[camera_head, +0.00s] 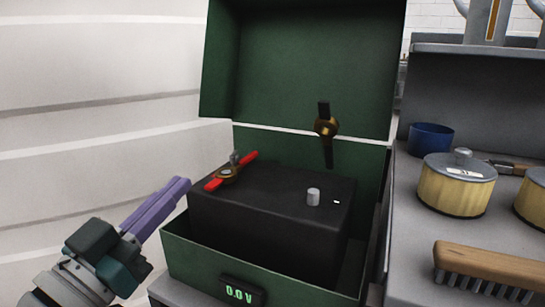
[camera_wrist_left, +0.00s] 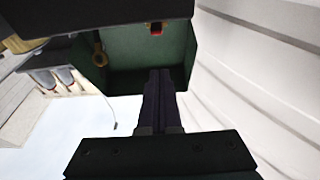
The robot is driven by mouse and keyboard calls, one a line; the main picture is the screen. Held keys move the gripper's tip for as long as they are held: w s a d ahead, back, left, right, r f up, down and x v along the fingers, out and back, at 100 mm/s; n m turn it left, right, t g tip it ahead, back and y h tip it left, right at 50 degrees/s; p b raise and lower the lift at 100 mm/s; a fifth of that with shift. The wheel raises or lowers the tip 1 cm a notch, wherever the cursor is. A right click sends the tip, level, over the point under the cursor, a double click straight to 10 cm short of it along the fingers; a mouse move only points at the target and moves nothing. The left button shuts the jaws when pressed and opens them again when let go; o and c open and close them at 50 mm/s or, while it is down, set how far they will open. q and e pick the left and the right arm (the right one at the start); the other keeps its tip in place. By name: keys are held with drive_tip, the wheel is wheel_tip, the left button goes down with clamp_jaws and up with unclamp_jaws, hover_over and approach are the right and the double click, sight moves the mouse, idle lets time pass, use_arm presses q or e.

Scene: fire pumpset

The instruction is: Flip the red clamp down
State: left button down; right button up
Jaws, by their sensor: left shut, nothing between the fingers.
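The red clamp (camera_head: 230,172), a brass ring with red handles and a small grey lever, lies on the left top of the black battery (camera_head: 270,200). Its red end also shows in the left wrist view (camera_wrist_left: 156,29). My left gripper (camera_head: 182,184), with purple fingers, is shut and empty. It is left of the battery, just outside the green box, apart from the clamp. In the left wrist view its shut fingers (camera_wrist_left: 160,78) point towards the box. My right gripper is out of view.
The green box (camera_head: 300,60) has its lid open and a display (camera_head: 240,292) reading 0.0V. A black clamp (camera_head: 326,126) with brass shows at the box's back. A grey terminal post (camera_head: 313,197) stands on the battery. Right shelf: blue bowl (camera_head: 431,139), yellow pot (camera_head: 456,185), brush (camera_head: 490,265).

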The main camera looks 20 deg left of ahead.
use_arm(q)
drive_tip(key=shift+v, duration=2.3)
drive_tip(key=shift+w+f, duration=0.1)
